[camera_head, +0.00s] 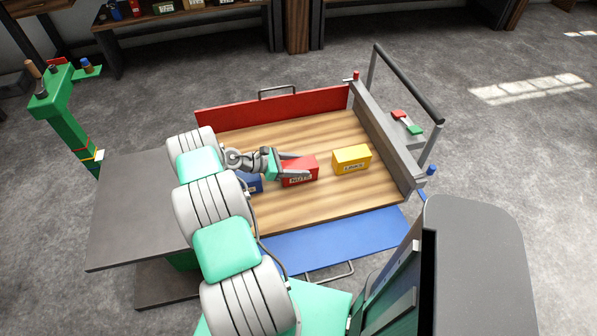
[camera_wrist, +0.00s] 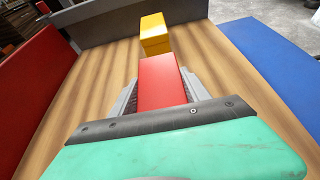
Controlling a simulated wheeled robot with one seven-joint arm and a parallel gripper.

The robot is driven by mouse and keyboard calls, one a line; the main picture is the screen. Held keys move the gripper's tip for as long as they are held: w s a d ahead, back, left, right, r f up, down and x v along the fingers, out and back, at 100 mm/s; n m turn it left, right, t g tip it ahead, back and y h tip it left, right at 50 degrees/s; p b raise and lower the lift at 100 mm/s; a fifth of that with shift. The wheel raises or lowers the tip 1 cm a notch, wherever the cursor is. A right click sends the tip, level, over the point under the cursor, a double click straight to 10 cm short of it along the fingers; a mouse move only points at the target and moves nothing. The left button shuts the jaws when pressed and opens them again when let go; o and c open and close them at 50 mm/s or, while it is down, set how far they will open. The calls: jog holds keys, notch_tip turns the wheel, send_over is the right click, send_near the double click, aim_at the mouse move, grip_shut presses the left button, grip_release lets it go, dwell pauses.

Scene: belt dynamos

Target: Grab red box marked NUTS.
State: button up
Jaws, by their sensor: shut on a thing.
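The red box (camera_head: 300,172) has a label that appears to read NUTS on its near side. It is at the wooden bed of the cart, between a blue box and a yellow box. My gripper (camera_head: 298,168) is shut on the red box, one finger along each side. In the wrist view the red box (camera_wrist: 162,82) lies between the fingers, its near end hidden behind the gripper body. I cannot tell whether it rests on the wood or is slightly raised.
The yellow box (camera_head: 351,159) stands right of the red box, and beyond it in the wrist view (camera_wrist: 155,35). The blue box (camera_head: 254,183) is partly hidden by my arm. A red side panel (camera_head: 275,106), a blue panel (camera_head: 335,241) and a grey end wall (camera_head: 386,137) border the wooden bed (camera_head: 330,203).

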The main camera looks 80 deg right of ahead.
grip_shut()
jog(key=shift+r, duration=0.15)
